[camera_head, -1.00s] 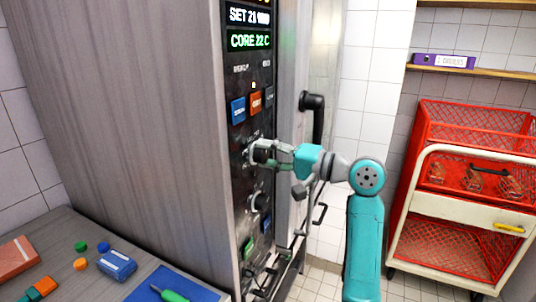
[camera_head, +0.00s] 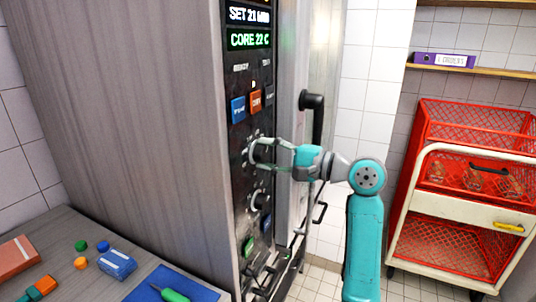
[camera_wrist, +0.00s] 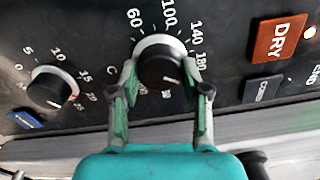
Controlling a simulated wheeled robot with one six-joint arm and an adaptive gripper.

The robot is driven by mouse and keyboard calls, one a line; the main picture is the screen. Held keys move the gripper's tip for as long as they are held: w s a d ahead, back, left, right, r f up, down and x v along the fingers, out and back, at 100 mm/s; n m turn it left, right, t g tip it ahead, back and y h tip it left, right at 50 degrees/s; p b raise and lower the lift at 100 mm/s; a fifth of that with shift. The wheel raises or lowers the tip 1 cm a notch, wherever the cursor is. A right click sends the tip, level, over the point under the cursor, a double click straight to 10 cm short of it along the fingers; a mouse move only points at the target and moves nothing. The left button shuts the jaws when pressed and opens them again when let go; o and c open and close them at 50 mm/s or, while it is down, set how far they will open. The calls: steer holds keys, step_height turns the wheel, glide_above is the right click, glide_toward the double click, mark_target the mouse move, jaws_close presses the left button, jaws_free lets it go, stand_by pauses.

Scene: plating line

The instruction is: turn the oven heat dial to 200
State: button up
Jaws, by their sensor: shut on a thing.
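The oven heat dial (camera_wrist: 160,62) is a black round knob with a pale ring, marked C, with 60, 100, 140 and 180 readable around it. Its white pointer line faces the lower right in the wrist view, past the 180 mark; the numbers there are partly hidden by a finger. In the head view this is the upper dial (camera_head: 257,151) on the oven's dark panel. My gripper (camera_wrist: 161,84) is shut on the knob, with one finger on each side. In the head view my gripper (camera_head: 264,152) reaches the dial from the right.
A second dial (camera_wrist: 49,89), marked 0 to 25, sits beside it. An orange DRY button (camera_wrist: 280,38) and a grey button (camera_wrist: 263,89) are close on the other side. The oven's black door handle (camera_head: 317,115) stands near my arm. A red trolley (camera_head: 412,175) stands at right.

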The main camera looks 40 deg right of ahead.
steer(key=o, duration=1.1)
steer(key=v, duration=1.2)
steer(key=shift+f, duration=0.1)
